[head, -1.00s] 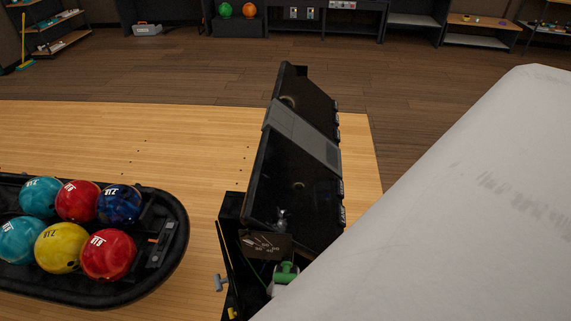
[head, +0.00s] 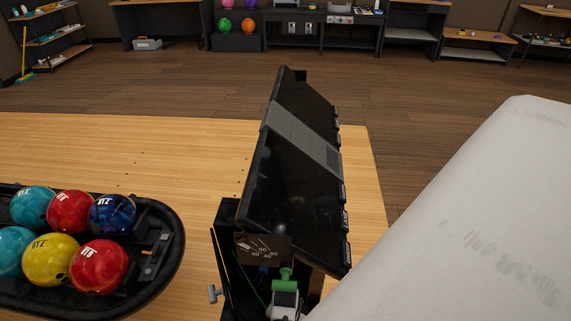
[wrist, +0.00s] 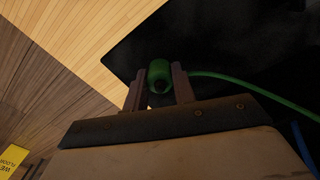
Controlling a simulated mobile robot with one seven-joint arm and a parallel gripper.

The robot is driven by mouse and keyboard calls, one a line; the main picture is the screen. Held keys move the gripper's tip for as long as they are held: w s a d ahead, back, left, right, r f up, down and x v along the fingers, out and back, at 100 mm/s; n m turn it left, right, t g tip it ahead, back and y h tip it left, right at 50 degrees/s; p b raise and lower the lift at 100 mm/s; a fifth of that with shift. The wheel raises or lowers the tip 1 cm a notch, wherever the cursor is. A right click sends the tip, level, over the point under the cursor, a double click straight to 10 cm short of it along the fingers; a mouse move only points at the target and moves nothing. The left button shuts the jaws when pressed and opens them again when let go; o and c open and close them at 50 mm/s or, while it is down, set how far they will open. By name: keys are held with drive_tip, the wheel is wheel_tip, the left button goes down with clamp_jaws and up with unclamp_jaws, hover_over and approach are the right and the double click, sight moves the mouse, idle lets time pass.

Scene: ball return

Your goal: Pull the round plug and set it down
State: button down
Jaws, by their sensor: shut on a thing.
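The round green plug (wrist: 158,72) sits between the two fingers of my gripper (wrist: 158,88) in the wrist view, and the fingers are shut on it. A green cable (wrist: 235,78) shows to its right. In the head view the green plug (head: 286,275) is above the pale end of my gripper (head: 285,287), in the open black housing (head: 228,215). I cannot tell whether the plug's far end is in a socket or free.
The black lid (head: 290,190) of the housing stands raised behind. A small dark panel (head: 263,248) with markings and a grey knob (head: 214,294) are at the left. A ball rack (head: 165,225) with several balls stands further left. Bare wooden floor (head: 110,150) lies behind it.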

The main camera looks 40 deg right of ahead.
drive_tip(key=shift+f+b, duration=0.3)
drive_tip(key=shift+f, duration=0.2)
drive_tip(key=c, duration=1.1)
unclamp_jaws()
drive_tip(key=shift+r, duration=0.1)
drive_tip(key=shift+r+b, duration=0.4)
drive_tip(key=shift+r, duration=6.4)
